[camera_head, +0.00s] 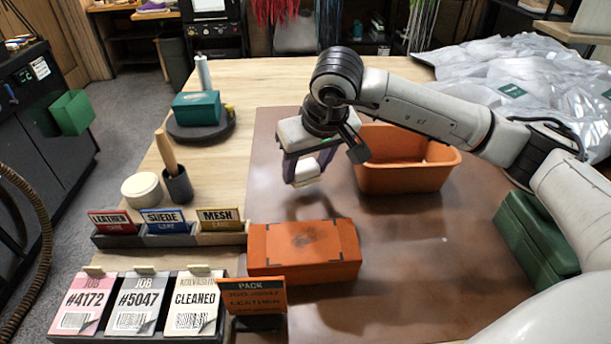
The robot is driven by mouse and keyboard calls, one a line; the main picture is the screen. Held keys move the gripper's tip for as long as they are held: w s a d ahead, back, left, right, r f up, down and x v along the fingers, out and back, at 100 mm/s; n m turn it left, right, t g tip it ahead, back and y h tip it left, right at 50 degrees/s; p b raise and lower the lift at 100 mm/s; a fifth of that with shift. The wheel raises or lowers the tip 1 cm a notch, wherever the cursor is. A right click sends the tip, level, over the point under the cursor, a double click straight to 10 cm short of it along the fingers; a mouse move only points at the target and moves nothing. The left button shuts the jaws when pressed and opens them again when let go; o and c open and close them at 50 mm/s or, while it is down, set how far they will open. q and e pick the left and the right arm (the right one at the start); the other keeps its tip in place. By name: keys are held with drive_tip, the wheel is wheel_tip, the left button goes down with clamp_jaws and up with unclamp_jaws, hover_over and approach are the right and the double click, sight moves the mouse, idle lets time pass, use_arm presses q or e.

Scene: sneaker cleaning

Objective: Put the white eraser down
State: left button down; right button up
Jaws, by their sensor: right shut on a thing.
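The white eraser (305,170) is a small pale block held between the fingertips of my right gripper (306,174). The gripper points down and is shut on it. It hangs above the brown mat (400,265), behind the orange box and left of the orange bin. The exact height of the eraser over the mat is hard to tell. My left gripper is not in view.
An orange lidded box (303,250) sits in front of the eraser. An orange open bin (405,165) stands to the right. A green case (535,240) is at the right edge. Card holders (170,238) line the left. The mat's front middle is clear.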

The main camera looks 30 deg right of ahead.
sight(308, 172)
drive_tip(key=shift+f, duration=1.6)
drive_tip(key=o, duration=1)
drive_tip(key=shift+c, duration=0.2)
drive_tip(key=shift+r, duration=0.1)
drive_tip(key=shift+r, duration=0.25)
drive_tip(key=v, duration=1.1)
drive_tip(key=shift+s+r, duration=0.15)
drive_tip(key=shift+r, duration=0.15)
